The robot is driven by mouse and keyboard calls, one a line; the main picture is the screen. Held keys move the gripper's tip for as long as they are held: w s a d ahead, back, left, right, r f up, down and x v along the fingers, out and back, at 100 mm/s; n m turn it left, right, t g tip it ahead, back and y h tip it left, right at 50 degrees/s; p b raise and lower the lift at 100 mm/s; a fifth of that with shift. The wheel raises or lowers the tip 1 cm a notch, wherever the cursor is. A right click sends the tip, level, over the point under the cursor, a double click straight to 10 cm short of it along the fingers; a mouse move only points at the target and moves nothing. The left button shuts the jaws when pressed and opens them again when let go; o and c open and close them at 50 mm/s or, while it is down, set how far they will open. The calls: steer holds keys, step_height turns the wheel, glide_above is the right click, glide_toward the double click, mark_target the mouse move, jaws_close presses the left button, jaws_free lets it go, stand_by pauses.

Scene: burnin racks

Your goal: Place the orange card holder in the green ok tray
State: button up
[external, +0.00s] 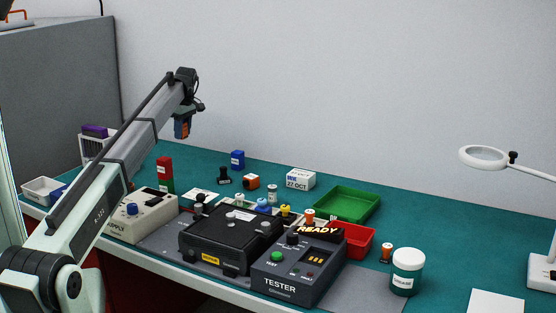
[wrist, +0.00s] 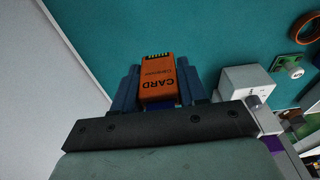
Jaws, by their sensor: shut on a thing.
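The orange card holder (wrist: 157,82), marked CARD, is between the blue fingers of my gripper (wrist: 157,88) in the wrist view. My gripper is shut on it. In the external view my gripper (external: 183,128) holds the orange piece high above the back left of the bench, well clear of the surface. The green tray (external: 357,217) lies on the bench to the right of centre, far to the right of my gripper. It looks empty.
A red tray (external: 366,243) sits in front of the green one. The tester (external: 290,275), a black fixture (external: 220,245) and the supply box (external: 150,222) stand along the front. A white 27 OCT box (external: 300,180) and a blue block (external: 238,160) stand behind.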

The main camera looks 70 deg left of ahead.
steer(key=w+d+m, duration=0.1)
steer(key=w+d, duration=0.3)
steer(key=w, duration=0.4)
steer(key=w+d+m, duration=0.1)
steer(key=w+d, duration=0.4)
steer(key=w, duration=0.2)
steer(key=m+t, duration=0.2)
steer(key=m, duration=1.4)
glide_above(351, 212)
steer(key=shift+s+d+f, duration=0.1)
steer(key=shift+s+f, duration=0.05)
steer(key=shift+f, duration=4.5)
steer(key=shift+f, duration=0.1)
steer(key=o, duration=1)
